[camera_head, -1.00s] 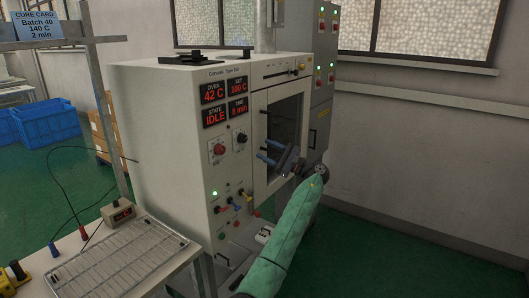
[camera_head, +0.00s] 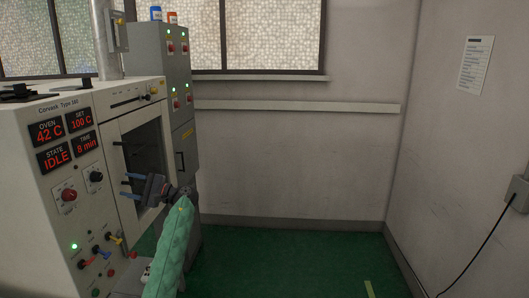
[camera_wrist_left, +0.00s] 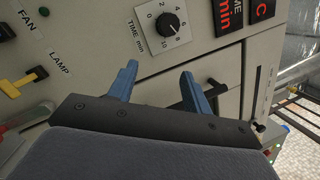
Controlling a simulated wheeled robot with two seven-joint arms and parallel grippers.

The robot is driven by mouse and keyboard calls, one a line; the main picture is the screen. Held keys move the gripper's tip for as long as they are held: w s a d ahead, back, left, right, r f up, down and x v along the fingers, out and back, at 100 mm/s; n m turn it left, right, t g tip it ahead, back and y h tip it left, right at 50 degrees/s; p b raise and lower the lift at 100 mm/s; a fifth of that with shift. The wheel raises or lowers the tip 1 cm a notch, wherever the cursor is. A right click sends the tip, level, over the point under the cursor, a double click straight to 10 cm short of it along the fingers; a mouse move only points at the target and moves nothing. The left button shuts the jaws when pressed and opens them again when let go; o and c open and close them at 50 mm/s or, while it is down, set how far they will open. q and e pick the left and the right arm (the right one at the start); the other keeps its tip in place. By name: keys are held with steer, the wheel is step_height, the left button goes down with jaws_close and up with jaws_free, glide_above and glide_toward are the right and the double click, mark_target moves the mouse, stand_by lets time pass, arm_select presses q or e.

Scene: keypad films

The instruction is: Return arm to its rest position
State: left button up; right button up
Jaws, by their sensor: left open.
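My left gripper (camera_head: 127,186) is open and empty in front of the oven (camera_head: 60,130), by its door window. Its two blue fingers (camera_wrist_left: 122,82) also show in the left wrist view, spread apart below the time knob (camera_wrist_left: 172,25). The fingers point at the oven's front panel; whether they touch it I cannot tell. My left arm (camera_head: 172,250), in a green sleeve, reaches up from the bottom. The oven displays read 42 C, set 100 C, state IDLE and time 8 min. My right gripper is out of view.
A grey cabinet (camera_head: 182,120) with green lights stands behind the oven. Coloured switches (camera_head: 100,250) sit low on the oven front. The green floor (camera_head: 290,262) to the right is clear up to the wall. A dark cable (camera_head: 475,255) hangs at the far right.

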arm_select(q)
steer(key=w+d+f+n+t+h, duration=0.4)
steer(key=w+d+f+t+h, duration=0.3)
steer(key=t+h, duration=0.3)
steer(key=s+d+f+h, duration=0.3)
steer(key=s+d+f, duration=0.15)
steer(key=f, duration=0.35)
steer(key=s+d+f+h, duration=0.3)
steer(key=d+f, duration=0.2)
steer(key=f, duration=0.2)
steer(key=s+d+f+h, duration=0.2)
steer(key=s+d+f, duration=0.25)
steer(key=f, duration=0.35)
steer(key=s+d+f+g+h, duration=0.2)
steer(key=s+d+f, duration=0.2)
steer(key=s+f, duration=0.65)
steer(key=s+d+f+g+h, duration=0.2)
steer(key=s+d+f, duration=0.1)
steer(key=s+f, duration=0.8)
steer(key=s+f+g, duration=0.1)
steer(key=s+f, duration=0.4)
steer(key=s, duration=0.5)
steer(key=s+d+f+g, duration=0.1)
steer(key=s+f, duration=0.4)
steer(key=s, duration=0.6)
steer(key=s+f+g, duration=0.2)
steer(key=s+f, duration=0.3)
steer(key=s, duration=0.6)
steer(key=shift+d+f, duration=0.15)
steer(key=shift+f, duration=0.2)
